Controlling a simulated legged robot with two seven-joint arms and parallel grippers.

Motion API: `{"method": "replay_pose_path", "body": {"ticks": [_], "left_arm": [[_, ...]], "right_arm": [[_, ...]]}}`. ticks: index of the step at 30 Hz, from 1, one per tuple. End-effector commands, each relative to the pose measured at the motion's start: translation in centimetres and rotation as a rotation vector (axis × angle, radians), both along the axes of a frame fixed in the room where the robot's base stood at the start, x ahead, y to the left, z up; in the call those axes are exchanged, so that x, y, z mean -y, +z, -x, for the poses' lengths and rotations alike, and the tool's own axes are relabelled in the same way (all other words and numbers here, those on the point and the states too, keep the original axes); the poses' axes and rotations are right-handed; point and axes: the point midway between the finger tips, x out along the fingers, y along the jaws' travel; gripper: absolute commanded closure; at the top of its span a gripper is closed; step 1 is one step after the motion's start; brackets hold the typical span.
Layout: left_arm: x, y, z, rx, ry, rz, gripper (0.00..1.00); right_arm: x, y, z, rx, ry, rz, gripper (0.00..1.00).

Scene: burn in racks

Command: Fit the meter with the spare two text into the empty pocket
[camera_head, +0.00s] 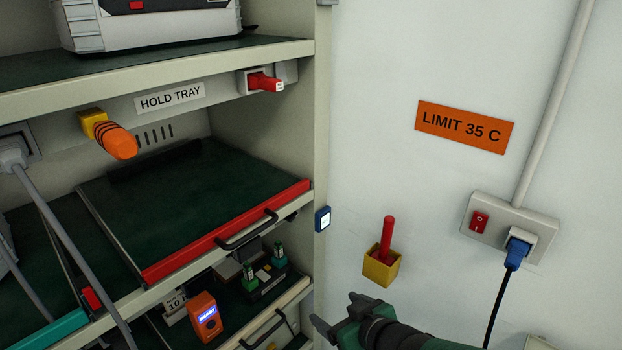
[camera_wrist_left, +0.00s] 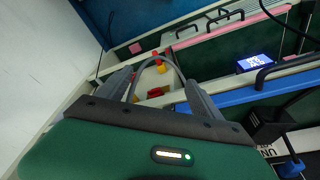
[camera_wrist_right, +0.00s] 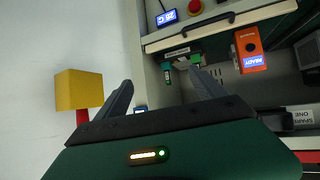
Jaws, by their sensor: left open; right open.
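An orange meter (camera_head: 205,316) with a lit blue READY display stands on the lower shelf in the head view. It also shows in the right wrist view (camera_wrist_right: 250,52). Beside it is a dark holder (camera_head: 266,288) with two green-topped pieces; its label is too small to read. I cannot make out the spare two text or tell which pocket is empty. My right gripper (camera_head: 338,312) is open and empty, in front of the wall right of the rack. My left gripper (camera_wrist_left: 157,88) is open, seen only in its wrist view, with small red and yellow items beyond its fingers.
A red-edged tray (camera_head: 230,235) with a black handle juts out above the lower shelf. The rack's side post (camera_head: 320,130) and a yellow wall box (camera_head: 381,268) with a red rod flank my right gripper.

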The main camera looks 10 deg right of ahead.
Motion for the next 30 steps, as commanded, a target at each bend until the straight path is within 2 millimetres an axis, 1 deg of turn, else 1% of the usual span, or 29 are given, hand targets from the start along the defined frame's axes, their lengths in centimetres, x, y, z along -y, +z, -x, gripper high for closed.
{"method": "replay_pose_path", "body": {"ticks": [1,3,6,9,14,17,19,23,24,25,30], "left_arm": [[0.0,5.7,0.0,0.0,0.0,0.0,0.24],[0.0,8.7,0.0,0.0,0.0,0.0,0.24],[0.0,11.6,0.0,0.0,0.0,0.0,0.24],[0.0,12.7,0.0,0.0,0.0,0.0,0.24],[0.0,13.7,0.0,-0.001,0.0,0.0,0.24],[0.0,15.5,0.0,-0.001,0.0,0.0,0.24],[0.0,17.1,0.0,-0.001,0.0,0.0,0.24],[0.0,19.9,0.0,0.0,0.0,0.0,0.24],[0.0,19.2,-0.1,0.001,0.0,0.0,0.24],[0.0,18.8,-0.1,0.001,0.0,0.0,0.24],[0.0,19.0,0.0,-0.001,0.0,0.0,0.24]], "right_arm": [[-1.1,6.8,-0.1,0.039,0.052,-0.023,0.2],[-2.9,11.2,0.0,0.083,0.132,-0.059,0.2],[-5.1,15.4,0.6,0.119,0.229,-0.104,0.2],[-6.4,17.2,1.2,0.133,0.288,-0.133,0.2],[-7.2,17.6,1.2,0.134,0.318,-0.151,0.2],[-7.7,17.7,0.7,0.131,0.322,-0.159,0.2],[-8.0,17.7,0.2,0.13,0.322,-0.159,0.2],[-8.5,17.1,-0.6,0.128,0.312,-0.148,0.2],[-8.9,15.9,-1.2,0.132,0.313,-0.144,0.2],[-9.4,15.3,-1.8,0.135,0.315,-0.143,0.2],[-11.6,13.8,-4.9,0.134,0.315,-0.143,0.2]]}}
